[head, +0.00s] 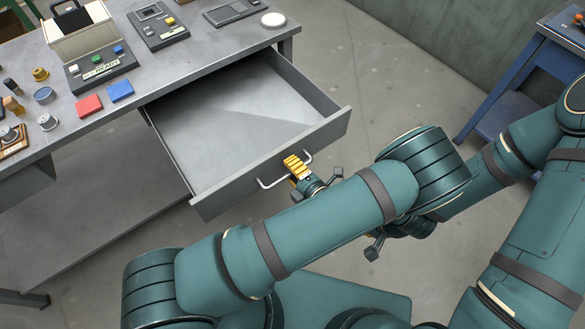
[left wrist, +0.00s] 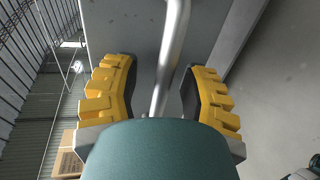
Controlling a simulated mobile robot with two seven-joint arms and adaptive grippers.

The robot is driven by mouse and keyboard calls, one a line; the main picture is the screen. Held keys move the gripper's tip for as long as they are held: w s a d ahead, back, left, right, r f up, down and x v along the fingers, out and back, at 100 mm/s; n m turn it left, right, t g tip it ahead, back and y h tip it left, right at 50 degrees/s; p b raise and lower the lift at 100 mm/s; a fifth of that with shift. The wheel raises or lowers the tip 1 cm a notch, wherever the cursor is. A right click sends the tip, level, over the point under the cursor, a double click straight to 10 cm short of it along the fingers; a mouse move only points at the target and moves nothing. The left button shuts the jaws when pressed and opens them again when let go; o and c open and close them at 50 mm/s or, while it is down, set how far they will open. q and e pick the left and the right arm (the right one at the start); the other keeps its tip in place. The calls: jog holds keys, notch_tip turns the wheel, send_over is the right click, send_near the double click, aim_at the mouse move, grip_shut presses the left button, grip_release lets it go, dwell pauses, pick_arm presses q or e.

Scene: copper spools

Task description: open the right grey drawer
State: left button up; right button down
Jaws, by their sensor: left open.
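The right grey drawer (head: 270,165) stands pulled well out from under the grey desk, and its inside looks empty. Its silver bar handle (head: 265,185) is on the drawer front, and it also shows in the left wrist view (left wrist: 172,60). My left gripper (head: 297,167) is at the handle, with its yellow fingers open. In the left wrist view the bar runs between the two fingers (left wrist: 160,95), with a clear gap on the left and closer to the right finger.
The desk (head: 205,50) carries a button panel (head: 100,66), a red block (head: 89,105), a blue block (head: 121,90), devices and several small spools. A blue-framed table (head: 520,80) stands at the right. Bare floor (head: 370,90) lies right of the drawer.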

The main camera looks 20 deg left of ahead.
aim_at(286, 152)
pick_arm(q)
jog(key=shift+r, duration=0.55)
jog(key=o, duration=0.4)
notch_tip(286, 152, up, 4)
jog(key=shift+w+r, duration=0.1)
jog(key=shift+r, duration=0.05)
notch_tip(286, 152, up, 4)
jog(key=shift+f, duration=0.2)
jog(key=c, duration=0.4)
jog(key=shift+r, duration=0.55)
jog(key=shift+f, duration=0.1)
